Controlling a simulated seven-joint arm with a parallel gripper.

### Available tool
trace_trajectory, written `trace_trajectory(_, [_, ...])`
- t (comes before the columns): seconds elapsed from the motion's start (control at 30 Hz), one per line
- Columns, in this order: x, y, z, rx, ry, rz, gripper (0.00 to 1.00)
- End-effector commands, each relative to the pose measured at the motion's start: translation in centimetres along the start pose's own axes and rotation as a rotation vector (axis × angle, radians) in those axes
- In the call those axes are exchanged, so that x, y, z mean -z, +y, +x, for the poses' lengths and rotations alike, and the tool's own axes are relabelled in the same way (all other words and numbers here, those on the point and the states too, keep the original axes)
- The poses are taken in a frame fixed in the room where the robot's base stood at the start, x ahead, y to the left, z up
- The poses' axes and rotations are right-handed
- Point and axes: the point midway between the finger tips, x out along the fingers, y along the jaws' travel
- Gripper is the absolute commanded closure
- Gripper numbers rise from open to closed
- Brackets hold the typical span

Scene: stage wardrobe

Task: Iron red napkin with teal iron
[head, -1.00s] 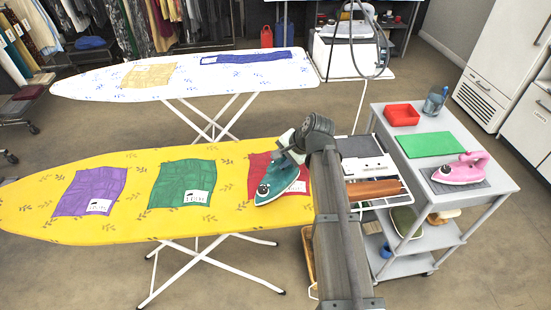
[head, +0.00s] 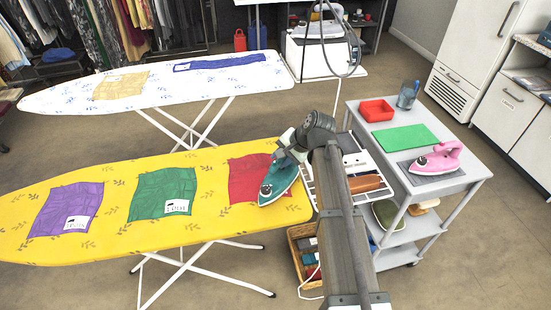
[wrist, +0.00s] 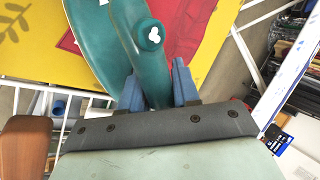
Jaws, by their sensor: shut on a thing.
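The red napkin (head: 245,182) lies on the right end of the yellow ironing board, and part of it is hidden under the teal iron. The teal iron (head: 279,182) is over the napkin's right part, with its tip toward the front of the board. My gripper (wrist: 157,85) is shut on the iron's handle; its blue fingers sit on either side of it in the wrist view. The iron (wrist: 95,40) appears to rest flat at the napkin's edge, but I cannot tell whether its sole touches the cloth.
A green napkin (head: 163,192) and a purple napkin (head: 66,209) lie further left on the yellow board (head: 115,237). A white board (head: 60,98) stands behind.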

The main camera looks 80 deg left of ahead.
Motion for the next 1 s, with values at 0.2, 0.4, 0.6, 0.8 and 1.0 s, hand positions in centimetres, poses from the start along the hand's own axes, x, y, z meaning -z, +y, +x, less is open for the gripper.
trace_trajectory(0.2, [1.1,-0.9,0.6,-0.001,0.0,0.0,1.0])
trace_trajectory(0.4, [2.0,-1.8,1.0,-0.001,0.0,0.0,1.0])
trace_trajectory(0.6, [2.9,-2.6,1.5,-0.001,0.0,0.0,1.0])
trace_trajectory(0.8, [3.8,-3.4,2.0,-0.001,0.0,0.0,1.0])
trace_trajectory(1.0, [2.6,-4.1,2.5,-0.001,-0.001,-0.002,1.0])
